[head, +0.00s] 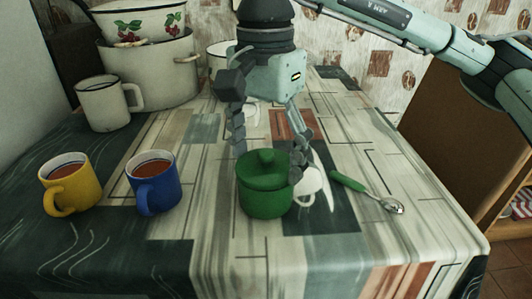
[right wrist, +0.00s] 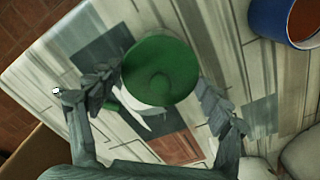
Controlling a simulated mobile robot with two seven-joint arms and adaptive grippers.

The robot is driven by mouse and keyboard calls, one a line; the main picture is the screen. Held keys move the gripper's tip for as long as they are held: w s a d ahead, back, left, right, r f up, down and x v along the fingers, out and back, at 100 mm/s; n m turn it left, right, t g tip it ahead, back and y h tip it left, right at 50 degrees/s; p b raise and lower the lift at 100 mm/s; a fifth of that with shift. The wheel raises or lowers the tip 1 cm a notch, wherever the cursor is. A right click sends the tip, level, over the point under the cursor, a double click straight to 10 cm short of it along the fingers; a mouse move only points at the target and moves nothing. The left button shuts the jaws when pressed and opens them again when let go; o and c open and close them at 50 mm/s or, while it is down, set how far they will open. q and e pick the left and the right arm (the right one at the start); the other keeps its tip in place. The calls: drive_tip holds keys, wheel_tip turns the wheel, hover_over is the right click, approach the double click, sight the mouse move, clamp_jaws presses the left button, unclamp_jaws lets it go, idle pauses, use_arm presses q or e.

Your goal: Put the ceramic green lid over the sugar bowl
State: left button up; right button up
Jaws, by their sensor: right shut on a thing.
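In the right wrist view the lid (right wrist: 160,70) fills the space between the fingers and hides the bowl. My right gripper (head: 267,165) points down from above, one finger on each side of the lid, shut on it. It also shows in the right wrist view (right wrist: 158,88). My left gripper is not in view.
A blue mug (head: 155,189) and a yellow mug (head: 72,193) stand to the left. A white piece (head: 311,186) and a green-handled spoon (head: 350,182) lie to the right. White enamel pots (head: 150,75) and a white mug (head: 100,106) stand at back left. The table's front is clear.

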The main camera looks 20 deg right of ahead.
drive_tip(key=shift+f+b, duration=0.1)
drive_tip(key=shift+b, duration=0.2)
idle(0.4)
drive_tip(key=o, duration=1.2)
drive_tip(key=shift+c, duration=0.2)
drive_tip(key=shift+r+p, duration=2.1)
drive_tip(key=shift+r, duration=1.5)
